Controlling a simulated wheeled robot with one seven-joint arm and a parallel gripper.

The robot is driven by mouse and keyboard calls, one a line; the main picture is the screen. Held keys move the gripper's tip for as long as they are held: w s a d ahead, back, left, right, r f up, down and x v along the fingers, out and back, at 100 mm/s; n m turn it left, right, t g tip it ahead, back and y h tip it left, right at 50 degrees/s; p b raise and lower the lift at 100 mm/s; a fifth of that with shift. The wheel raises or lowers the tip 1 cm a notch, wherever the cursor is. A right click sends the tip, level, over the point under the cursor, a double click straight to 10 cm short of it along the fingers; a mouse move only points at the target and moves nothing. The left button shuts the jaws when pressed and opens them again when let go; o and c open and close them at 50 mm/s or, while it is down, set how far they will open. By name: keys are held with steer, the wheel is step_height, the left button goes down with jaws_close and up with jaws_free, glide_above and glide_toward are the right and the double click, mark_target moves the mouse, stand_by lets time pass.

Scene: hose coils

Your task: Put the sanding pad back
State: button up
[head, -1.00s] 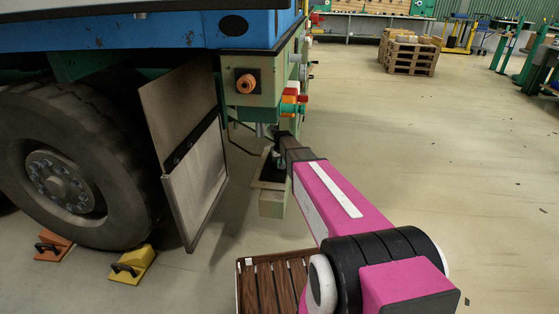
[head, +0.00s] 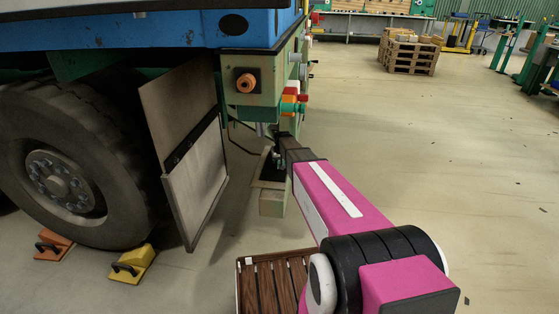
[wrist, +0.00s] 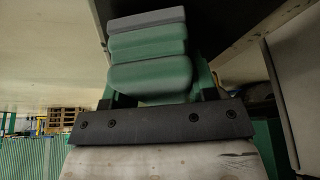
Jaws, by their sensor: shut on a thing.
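The sanding pad appears in the wrist view as a green block with a grey top layer (wrist: 150,55). It sits between the two dark fingers of my gripper (wrist: 162,92), which are shut on it. The dark bolted plate and worn white body of my gripper lie just below it. In the head view, my gripper is at the end of the dark wrist, low by the green rear post of the vehicle (head: 255,95). The pad cannot be clearly picked out there.
A metal mudflap (head: 195,185) hangs left of my gripper, beside the large wheel (head: 60,170). An orange wheel chock (head: 53,246) and a yellow one (head: 132,265) lie on the floor. Stacked pallets (head: 408,54) stand far back.

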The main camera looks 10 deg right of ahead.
steer(key=shift+f, duration=0.35)
stand_by(0.4)
steer(key=o, duration=0.9)
steer(key=shift+r, duration=0.15)
steer(key=shift+v, duration=3.85)
steer(key=shift+s, duration=0.1)
